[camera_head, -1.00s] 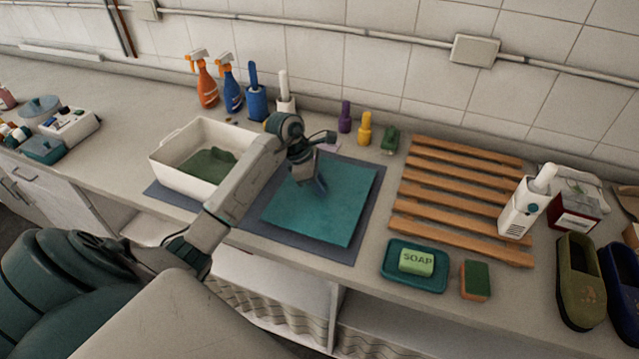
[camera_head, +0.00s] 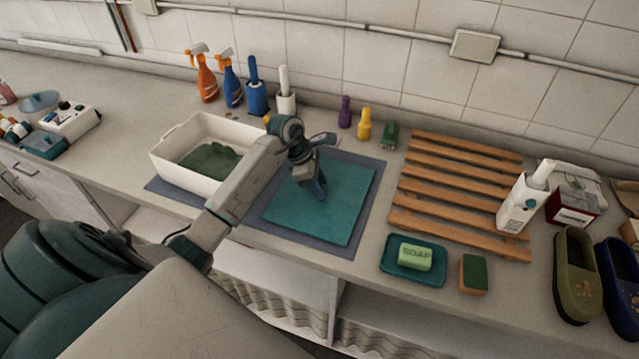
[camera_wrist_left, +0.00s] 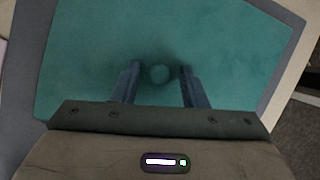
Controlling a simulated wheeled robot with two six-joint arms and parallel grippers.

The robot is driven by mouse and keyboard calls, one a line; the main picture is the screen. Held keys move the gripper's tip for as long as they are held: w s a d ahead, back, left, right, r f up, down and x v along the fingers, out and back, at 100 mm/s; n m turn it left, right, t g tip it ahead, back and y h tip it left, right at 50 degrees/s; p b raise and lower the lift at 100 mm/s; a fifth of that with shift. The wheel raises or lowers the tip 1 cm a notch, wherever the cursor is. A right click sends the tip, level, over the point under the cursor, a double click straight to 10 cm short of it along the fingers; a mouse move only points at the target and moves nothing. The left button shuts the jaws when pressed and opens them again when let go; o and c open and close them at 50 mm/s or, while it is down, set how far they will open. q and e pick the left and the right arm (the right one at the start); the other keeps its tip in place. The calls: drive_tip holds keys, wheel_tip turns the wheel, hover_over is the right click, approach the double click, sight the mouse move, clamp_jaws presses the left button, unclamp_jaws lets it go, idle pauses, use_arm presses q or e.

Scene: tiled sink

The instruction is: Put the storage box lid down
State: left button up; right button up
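A flat teal square panel (camera_head: 335,215), which looks like the storage box lid, lies flat on the grey-blue mat (camera_head: 372,205). It also fills most of the left wrist view (camera_wrist_left: 85,60). My left gripper (camera_head: 320,190) is just over the panel's middle, pointing down. The white storage box (camera_head: 172,168) stands open left of the panel, with dark green material (camera_head: 210,158) inside. My right gripper is out of view.
Spray bottles (camera_head: 206,78) and other bottles stand along the tiled wall. A wooden slatted rack (camera_head: 450,195), a soap dish (camera_head: 428,278) and a sponge (camera_head: 473,274) lie to the right. The counter's front edge is close to the panel.

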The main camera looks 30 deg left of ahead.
use_arm(q)
drive_tip(key=b+v, duration=0.5)
drive_tip(key=v, duration=0.7)
drive_tip(key=shift+r, duration=0.1)
